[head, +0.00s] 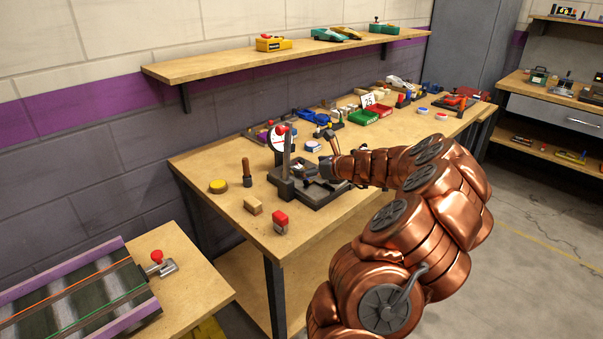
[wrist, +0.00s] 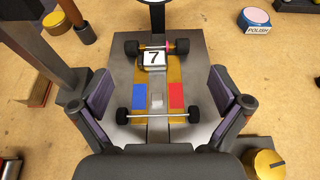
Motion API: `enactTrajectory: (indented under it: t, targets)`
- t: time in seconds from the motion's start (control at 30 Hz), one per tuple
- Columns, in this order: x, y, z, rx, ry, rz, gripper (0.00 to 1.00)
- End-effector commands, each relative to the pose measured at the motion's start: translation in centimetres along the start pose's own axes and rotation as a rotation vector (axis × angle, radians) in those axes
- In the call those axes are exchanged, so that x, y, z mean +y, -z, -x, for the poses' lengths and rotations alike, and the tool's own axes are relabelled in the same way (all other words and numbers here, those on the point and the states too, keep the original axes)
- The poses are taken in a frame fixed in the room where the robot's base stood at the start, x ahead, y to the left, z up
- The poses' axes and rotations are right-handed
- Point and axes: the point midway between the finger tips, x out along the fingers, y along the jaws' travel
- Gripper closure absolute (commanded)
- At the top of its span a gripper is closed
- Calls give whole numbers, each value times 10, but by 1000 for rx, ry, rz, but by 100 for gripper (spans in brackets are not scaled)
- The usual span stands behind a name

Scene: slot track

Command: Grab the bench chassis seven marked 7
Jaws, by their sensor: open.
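The bench chassis seven (wrist: 146,78) is in the middle of the wrist view. It has a gold body with a blue and a red patch, black wheels on two axles, and a white block marked 7 (wrist: 153,59) at its far end. It sits on a grey fixture plate (wrist: 195,45). My gripper (wrist: 159,82) is open, with one finger on each side of the chassis and a visible gap to its body.
A dark post (wrist: 72,88) stands left of the fixture, close to my left finger. A gold knob (wrist: 268,165) is at the lower right, and a polish tin (wrist: 256,18) at the upper right. A red-topped block (head: 281,222) and a wooden block (head: 253,206) lie on the bench (head: 225,190).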

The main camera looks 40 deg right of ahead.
Motion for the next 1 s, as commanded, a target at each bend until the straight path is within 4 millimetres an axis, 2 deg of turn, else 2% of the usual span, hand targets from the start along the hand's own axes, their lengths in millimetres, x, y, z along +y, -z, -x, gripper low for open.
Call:
enactTrajectory:
  t: [0.4,0.77,1.0]
  targets:
    - [5,-5,-46,2,-4,1,0]
    - [6,-6,-53,1,-4,2,0]
    - [6,-6,-53,1,-5,2,24]
